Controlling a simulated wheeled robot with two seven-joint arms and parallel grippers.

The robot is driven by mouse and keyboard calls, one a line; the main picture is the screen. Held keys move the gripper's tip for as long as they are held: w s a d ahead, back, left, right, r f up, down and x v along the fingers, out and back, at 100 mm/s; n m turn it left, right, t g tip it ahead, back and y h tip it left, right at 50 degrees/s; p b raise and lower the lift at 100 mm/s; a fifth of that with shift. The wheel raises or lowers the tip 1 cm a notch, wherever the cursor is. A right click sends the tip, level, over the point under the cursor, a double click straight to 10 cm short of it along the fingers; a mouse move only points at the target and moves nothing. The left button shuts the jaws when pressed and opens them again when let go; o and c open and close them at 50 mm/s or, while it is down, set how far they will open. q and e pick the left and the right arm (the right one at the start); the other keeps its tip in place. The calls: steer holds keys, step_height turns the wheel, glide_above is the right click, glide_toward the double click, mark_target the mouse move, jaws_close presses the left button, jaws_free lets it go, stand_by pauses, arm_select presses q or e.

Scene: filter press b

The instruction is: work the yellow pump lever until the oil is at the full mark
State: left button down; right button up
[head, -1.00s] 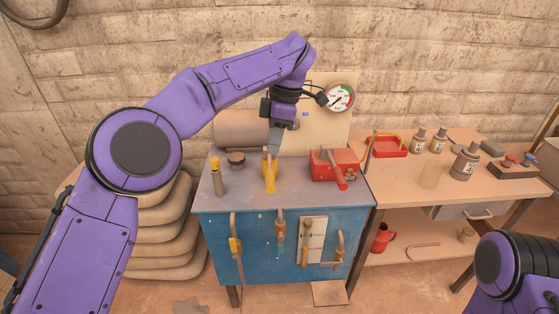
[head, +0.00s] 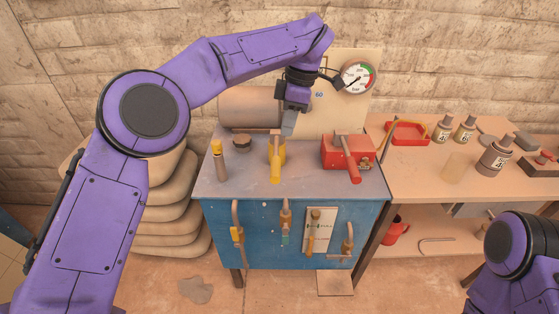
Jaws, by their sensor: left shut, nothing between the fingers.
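The yellow pump lever (head: 276,166) stands at the middle of the blue cabinet's grey top, its yellow grip toward the front. My left gripper (head: 288,128) is shut and empty, pointing down just behind and above the lever, slightly to its right; I cannot tell whether it touches it. The white plate (head: 318,232) on the cabinet front bears small marks, partly covered by a brown handle; I cannot read an oil level there. A round dial gauge (head: 358,77) stands at the back right of the cabinet. My right gripper is out of view.
A yellow-topped post (head: 217,158) stands left of the lever, and a red box with a red handle (head: 346,152) right of it. Several handles hang on the cabinet front (head: 260,250). The bench (head: 425,175) at right holds bottles and a red tray (head: 407,133).

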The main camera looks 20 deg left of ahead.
mark_target(276, 168)
arm_select(q)
steer(key=x, duration=1)
steer(key=shift+s+a+f, duration=0.1)
steer(key=shift+s+a, duration=0.05)
steer(key=shift+s, duration=0.05)
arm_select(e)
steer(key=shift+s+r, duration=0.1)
